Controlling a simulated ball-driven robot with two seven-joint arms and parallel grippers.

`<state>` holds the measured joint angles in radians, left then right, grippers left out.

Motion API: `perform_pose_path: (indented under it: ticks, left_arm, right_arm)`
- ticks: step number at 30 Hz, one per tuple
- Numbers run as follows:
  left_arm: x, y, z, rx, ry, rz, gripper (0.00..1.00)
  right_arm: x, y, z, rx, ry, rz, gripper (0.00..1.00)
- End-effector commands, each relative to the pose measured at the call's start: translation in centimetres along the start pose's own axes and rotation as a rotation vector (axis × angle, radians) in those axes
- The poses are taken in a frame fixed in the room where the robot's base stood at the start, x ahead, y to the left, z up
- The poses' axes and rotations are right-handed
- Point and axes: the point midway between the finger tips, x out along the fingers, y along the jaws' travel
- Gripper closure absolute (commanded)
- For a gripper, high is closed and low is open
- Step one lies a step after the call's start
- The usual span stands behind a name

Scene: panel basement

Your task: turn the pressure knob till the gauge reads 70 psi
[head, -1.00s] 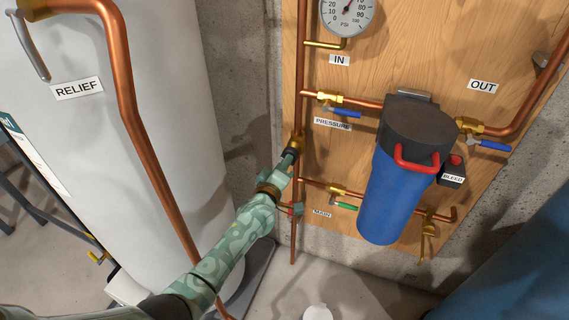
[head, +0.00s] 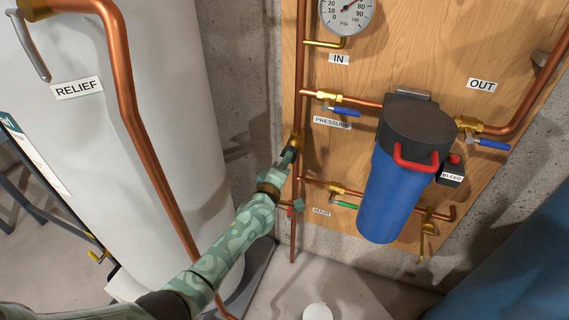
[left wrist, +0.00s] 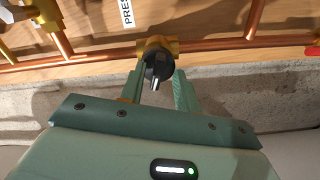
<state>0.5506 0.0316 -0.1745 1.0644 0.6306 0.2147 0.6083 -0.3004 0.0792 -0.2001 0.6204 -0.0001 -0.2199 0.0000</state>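The pressure knob (left wrist: 158,70) is a dark round knob with a pale metal stem on a brass fitting, below the PRESSURE label. In the head view the knob (head: 289,151) is partly covered by my left gripper (head: 286,160). In the left wrist view the fingers of my left gripper (left wrist: 159,82) stand one on each side of the knob, close to it. They look open around it; contact cannot be made out. The gauge (head: 346,14) is cut off by the top edge. Its needle points up and right; the exact reading cannot be told. My right gripper is not in view.
Copper pipes (head: 301,90) run up and across the wooden panel (head: 430,45). A blue filter housing (head: 392,190) hangs right of the knob. Blue-handled valves (head: 346,112) and a green-handled one (head: 346,205) are nearby. A white tank (head: 75,150) stands left of my arm.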

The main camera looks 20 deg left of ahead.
Motion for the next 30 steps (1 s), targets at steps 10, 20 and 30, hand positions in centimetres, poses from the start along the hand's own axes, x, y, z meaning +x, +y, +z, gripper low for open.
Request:
perform_pose_path:
  ticks: [10, 20, 30]
  left_arm:
    - [-0.3, 0.3, -0.1, 0.000, 0.002, 0.004, 0.67]
    - [-7.5, 0.8, -0.3, 0.000, 0.002, 0.004, 0.67]
    - [-15.0, 0.2, -0.1, 0.000, 0.002, 0.002, 0.67]
  right_arm:
    - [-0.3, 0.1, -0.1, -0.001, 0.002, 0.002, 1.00]
    - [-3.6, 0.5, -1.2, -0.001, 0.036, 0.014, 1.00]
    - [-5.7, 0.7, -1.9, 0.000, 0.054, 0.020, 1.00]
